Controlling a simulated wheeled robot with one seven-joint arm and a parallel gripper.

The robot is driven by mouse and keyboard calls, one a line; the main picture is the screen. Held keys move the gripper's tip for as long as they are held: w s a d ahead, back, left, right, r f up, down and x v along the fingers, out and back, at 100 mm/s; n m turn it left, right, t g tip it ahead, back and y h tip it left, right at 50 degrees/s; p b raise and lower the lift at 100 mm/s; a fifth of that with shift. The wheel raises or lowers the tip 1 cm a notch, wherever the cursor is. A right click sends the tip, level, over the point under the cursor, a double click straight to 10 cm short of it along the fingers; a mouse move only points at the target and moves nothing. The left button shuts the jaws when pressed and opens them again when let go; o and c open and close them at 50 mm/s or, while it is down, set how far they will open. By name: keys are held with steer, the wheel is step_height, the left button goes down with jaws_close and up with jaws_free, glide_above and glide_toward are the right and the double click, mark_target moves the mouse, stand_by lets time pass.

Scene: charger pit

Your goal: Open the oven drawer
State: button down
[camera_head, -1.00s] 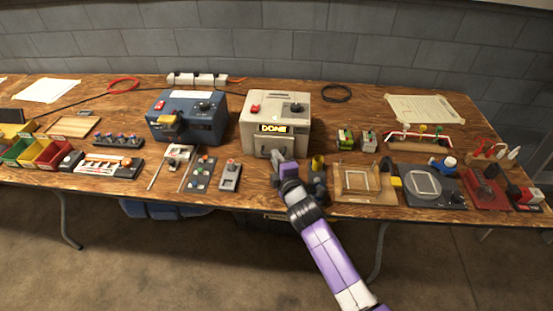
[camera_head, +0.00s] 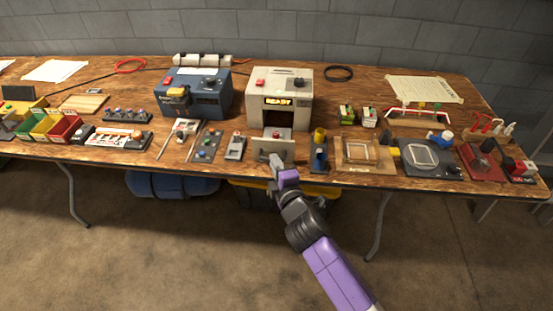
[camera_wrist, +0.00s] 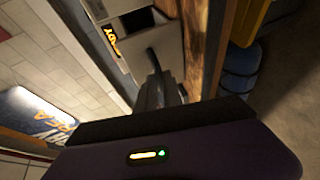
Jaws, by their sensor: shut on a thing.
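The oven (camera_head: 283,86) is a beige box with a red button, a dark knob and a lit display reading "READY". Its drawer (camera_head: 272,149) is pulled out toward the table's front edge, and a dark opening shows behind the drawer front. My gripper (camera_head: 276,163) is at the drawer front, shut on its handle; the handle itself is mostly hidden by the fingers. In the wrist view the drawer front (camera_wrist: 158,47) is a pale panel just beyond my dark fingers (camera_wrist: 157,92), with part of the display visible.
A blue machine (camera_head: 193,93) stands left of the oven. The floor in front of the table is open around my arm.

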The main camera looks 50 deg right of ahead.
steer(key=shift+s+a+f, duration=0.1)
steer(key=c, duration=1.5)
jaws_free()
steer(key=v, duration=0.7)
steer(key=shift+s+a, duration=0.2)
steer(key=shift+s, duration=0.1)
